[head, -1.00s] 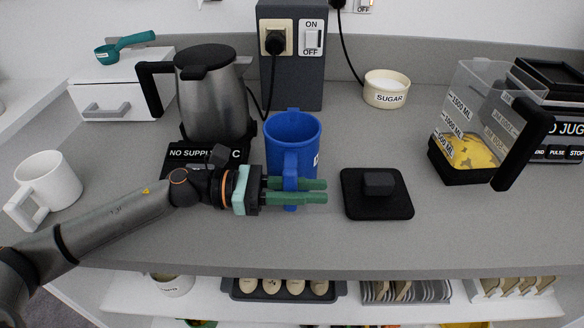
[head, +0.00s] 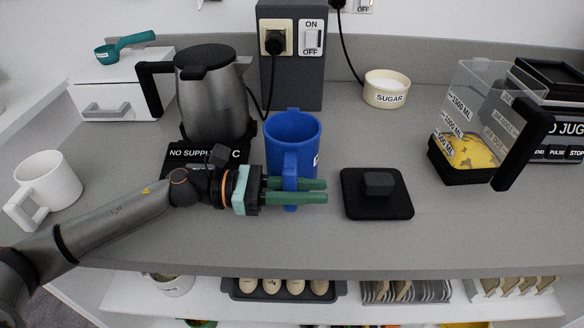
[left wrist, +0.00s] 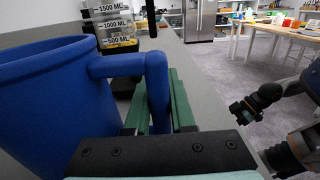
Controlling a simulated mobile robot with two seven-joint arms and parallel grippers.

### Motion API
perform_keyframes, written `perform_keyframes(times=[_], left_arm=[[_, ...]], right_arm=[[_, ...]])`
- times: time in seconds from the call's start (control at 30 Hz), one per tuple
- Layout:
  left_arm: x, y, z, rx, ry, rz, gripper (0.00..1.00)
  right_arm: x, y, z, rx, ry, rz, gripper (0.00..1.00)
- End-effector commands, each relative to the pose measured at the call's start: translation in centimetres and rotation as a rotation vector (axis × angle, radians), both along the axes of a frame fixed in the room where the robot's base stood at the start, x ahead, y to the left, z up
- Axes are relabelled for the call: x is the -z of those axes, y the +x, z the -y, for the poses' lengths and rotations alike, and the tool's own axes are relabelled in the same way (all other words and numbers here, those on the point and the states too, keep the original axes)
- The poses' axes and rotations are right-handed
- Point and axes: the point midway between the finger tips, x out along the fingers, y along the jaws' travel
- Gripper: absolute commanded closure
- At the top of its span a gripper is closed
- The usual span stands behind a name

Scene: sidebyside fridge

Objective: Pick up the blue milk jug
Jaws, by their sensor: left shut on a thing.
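The blue milk jug (head: 292,134) stands upright on the grey counter, its handle facing the front edge. My left gripper (head: 296,191) reaches in from the left with its green fingers on both sides of the handle, shut on it. In the left wrist view the jug (left wrist: 45,100) fills the left side, and its handle passes down between the green fingers of my left gripper (left wrist: 160,105). The jug's base is partly hidden behind the gripper.
A steel kettle (head: 212,95) stands behind and left of the jug. A black pad (head: 377,205) lies close on the right. A white mug (head: 50,180) is at the left, a sugar bowl (head: 386,92) at the back, and a clear blender jug (head: 470,120) at the right.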

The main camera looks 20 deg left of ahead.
Motion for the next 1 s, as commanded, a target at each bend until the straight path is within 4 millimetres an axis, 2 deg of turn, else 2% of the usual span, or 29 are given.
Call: perform_keyframes(times=[0.37, 0.57, 0.67, 0.8, 1.0], left_arm=[[-0.9, 0.0, 0.0, 0.0, 0.0, 0.006, 1.0], [-3.6, 0.0, 0.0, 0.001, 0.001, 0.01, 1.0], [-5.5, -1.7, 0.7, 0.004, 0.001, 0.009, 1.0], [-9.4, -4.6, 1.9, 0.004, 0.004, 0.013, 1.0], [-11.8, -9.3, 3.9, 0.005, 0.001, 0.007, 1.0]], right_arm=[[0.0, 0.0, 0.0, -0.001, 0.0, -0.001, 0.5], [0.0, 0.0, 0.0, -0.001, -0.001, -0.001, 0.5], [-0.4, 0.0, 0.0, 0.0, -0.001, 0.0, 0.5], [-1.2, 0.0, 0.3, 0.006, -0.004, 0.007, 0.5], [-1.9, -0.2, 1.3, 0.021, -0.017, 0.008, 0.5]])
